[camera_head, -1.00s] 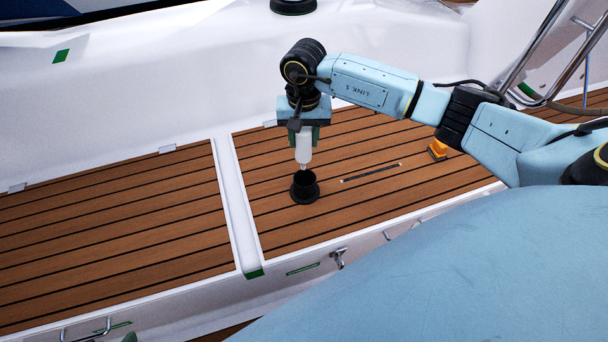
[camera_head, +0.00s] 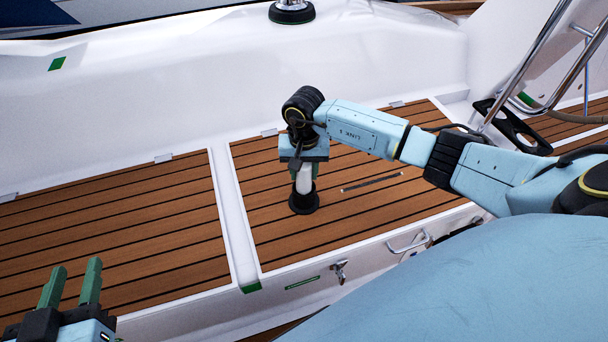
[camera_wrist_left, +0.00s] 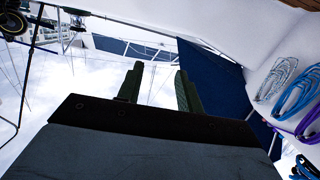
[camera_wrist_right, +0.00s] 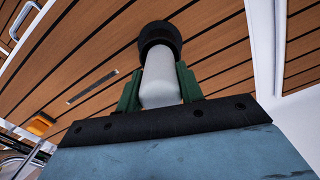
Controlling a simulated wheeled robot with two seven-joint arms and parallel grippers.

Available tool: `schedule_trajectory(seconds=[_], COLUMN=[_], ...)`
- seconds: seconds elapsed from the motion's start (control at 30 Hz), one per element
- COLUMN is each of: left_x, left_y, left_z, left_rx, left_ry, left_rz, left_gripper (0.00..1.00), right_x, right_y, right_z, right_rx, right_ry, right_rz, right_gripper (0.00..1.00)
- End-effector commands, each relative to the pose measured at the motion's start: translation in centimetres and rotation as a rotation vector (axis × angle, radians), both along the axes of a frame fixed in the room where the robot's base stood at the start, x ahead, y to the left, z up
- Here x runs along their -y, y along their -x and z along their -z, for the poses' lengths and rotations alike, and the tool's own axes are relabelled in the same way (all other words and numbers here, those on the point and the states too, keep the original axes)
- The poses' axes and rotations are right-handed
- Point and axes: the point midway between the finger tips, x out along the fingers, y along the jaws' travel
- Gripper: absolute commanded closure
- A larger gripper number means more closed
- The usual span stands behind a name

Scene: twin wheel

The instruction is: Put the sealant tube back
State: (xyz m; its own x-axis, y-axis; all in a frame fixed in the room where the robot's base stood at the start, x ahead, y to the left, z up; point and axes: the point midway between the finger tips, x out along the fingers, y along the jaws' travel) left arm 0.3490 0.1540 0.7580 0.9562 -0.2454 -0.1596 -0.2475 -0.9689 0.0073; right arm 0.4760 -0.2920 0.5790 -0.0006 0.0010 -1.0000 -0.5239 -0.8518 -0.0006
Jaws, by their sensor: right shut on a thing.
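The sealant tube (camera_head: 303,181) is white and held upright by my right gripper (camera_head: 303,168) over the teak seat. Its lower end is inside the black round holder (camera_head: 304,203), which stands on the slats. In the right wrist view the green fingers of my right gripper (camera_wrist_right: 159,88) are on both sides of the tube (camera_wrist_right: 160,75), and its far end goes into the black holder (camera_wrist_right: 159,36). My left gripper (camera_head: 70,284) is at the lower left, with its two green fingers apart and nothing between them. It also shows open and empty in the left wrist view (camera_wrist_left: 157,85).
The teak seat (camera_head: 110,225) is split by a white strip (camera_head: 232,215). A latch (camera_head: 340,270) and a handle (camera_head: 408,243) are on the front face. An orange object (camera_wrist_right: 41,123) lies on the slats in the right wrist view. The left seat section is clear.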

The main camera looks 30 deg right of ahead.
Motion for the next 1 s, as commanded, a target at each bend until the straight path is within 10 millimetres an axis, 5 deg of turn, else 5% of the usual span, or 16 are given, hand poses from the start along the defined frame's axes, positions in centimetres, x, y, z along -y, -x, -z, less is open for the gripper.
schedule_trajectory(seconds=[0.83, 0.87, 1.0], left_x=[0.6, 0.6, 0.7], left_y=[-0.3, -0.3, -0.3], left_z=[-2.6, -2.7, -2.8], left_rx=[0.159, 0.163, 0.164], left_ry=[0.047, 0.048, 0.049], left_rz=[0.011, 0.012, 0.013], left_gripper=[0.64, 0.64, 0.64], right_x=[0.0, 0.0, 0.0], right_y=[0.0, 0.0, 0.0], right_z=[1.3, 1.3, 1.3], right_rx=[0.000, -0.001, -0.001], right_ry=[0.000, 0.001, 0.001], right_rz=[-0.001, -0.001, -0.001], right_gripper=[0.88, 0.60, 0.42])
